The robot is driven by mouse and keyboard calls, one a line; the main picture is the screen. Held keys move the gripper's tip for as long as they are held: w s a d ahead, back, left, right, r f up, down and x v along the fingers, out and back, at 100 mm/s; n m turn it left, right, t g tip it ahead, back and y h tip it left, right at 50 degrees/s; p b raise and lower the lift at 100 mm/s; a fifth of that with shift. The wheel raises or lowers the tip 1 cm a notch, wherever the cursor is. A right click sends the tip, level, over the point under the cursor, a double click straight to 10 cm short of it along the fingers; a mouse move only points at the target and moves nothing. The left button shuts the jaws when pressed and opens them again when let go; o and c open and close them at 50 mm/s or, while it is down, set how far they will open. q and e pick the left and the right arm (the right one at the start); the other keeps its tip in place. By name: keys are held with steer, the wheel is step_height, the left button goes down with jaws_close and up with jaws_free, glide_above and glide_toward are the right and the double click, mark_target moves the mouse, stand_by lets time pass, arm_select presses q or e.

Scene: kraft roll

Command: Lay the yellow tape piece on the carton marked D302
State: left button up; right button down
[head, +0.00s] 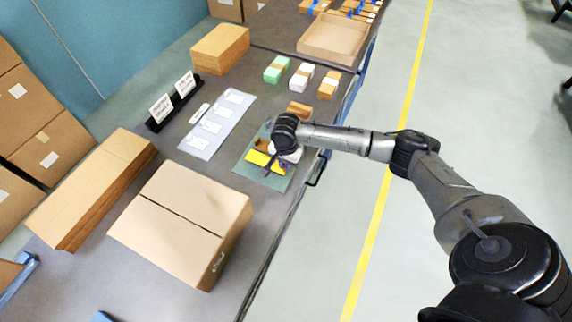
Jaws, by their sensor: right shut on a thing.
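The yellow tape piece (258,158) shows as a bright strip over the green mat (281,184), partly hidden by my right gripper. My right gripper (268,166) is over the mat with its fingers at the yellow piece, shut on it. Whether the piece still touches the mat is hard to tell. A large closed carton (172,215) stands at the near left of the table. It has a small mark on its right side, too small to read, so I cannot confirm D302. My left gripper is out of view.
A long flat carton (95,180) lies left of the large carton. A pale sheet with white labels (205,137), a black sign holder (172,108), small banded stacks (300,77) and an open tray (333,38) are farther back. The table's right edge runs beside the mat.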

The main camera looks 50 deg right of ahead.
steer(key=shift+f, duration=0.35)
steer(key=c, duration=1.5)
jaws_free()
steer(key=shift+f, duration=0.1)
steer(key=shift+o, duration=1.2)
